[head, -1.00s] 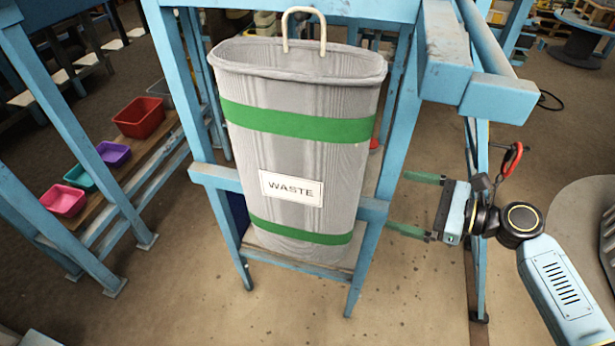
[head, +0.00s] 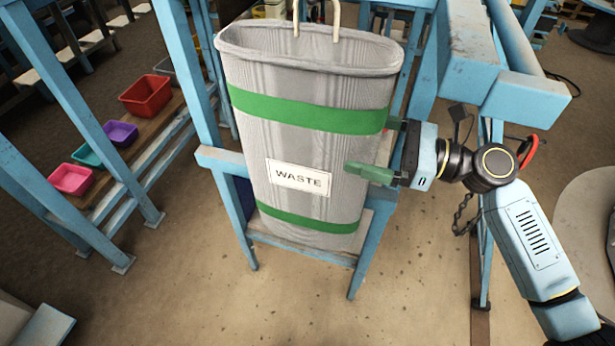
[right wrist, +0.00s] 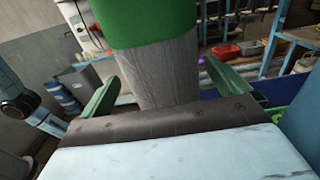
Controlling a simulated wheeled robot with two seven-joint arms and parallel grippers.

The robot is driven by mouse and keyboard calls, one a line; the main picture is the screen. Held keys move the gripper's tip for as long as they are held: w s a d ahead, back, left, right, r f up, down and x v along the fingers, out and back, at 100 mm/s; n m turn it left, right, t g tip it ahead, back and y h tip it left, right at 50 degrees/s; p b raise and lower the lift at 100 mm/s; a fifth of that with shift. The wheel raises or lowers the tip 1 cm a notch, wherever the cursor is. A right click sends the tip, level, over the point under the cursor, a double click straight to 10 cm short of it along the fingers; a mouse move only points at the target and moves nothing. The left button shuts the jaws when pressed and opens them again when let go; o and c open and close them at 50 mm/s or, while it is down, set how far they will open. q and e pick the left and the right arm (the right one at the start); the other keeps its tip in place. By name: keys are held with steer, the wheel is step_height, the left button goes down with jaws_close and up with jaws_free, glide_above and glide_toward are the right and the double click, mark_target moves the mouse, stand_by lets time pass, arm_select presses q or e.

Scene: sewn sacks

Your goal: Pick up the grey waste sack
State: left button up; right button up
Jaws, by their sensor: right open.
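The grey waste sack (head: 310,150) stands upright in a light blue frame. It has two green bands, a WASTE label (head: 300,175) and a beige handle (head: 336,15) at its open top. My right gripper (head: 382,150) is open at the sack's right edge. One green finger reaches in front of the sack and the other is partly hidden behind its edge. In the right wrist view the grey sack side (right wrist: 165,75) and a green band (right wrist: 150,22) show between the spread fingers. Whether the fingers touch the sack cannot be told. My left gripper does not show.
Blue posts (head: 190,80) stand beside the sack, and a blue beam (head: 525,98) juts out above my right arm. A shelf at left holds red (head: 147,95), purple (head: 120,134), teal and pink bins. The floor in front (head: 300,300) is clear.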

mark_target(307, 158)
steer(key=x, duration=0.4)
steer(key=shift+w+a+r, duration=0.1)
steer(key=shift+w, duration=0.1)
steer(key=shift+c, duration=0.4)
steer(key=c, duration=1.7)
steer(key=shift+r, duration=0.15)
steer(key=shift+c, duration=0.5)
steer(key=shift+r, duration=0.1)
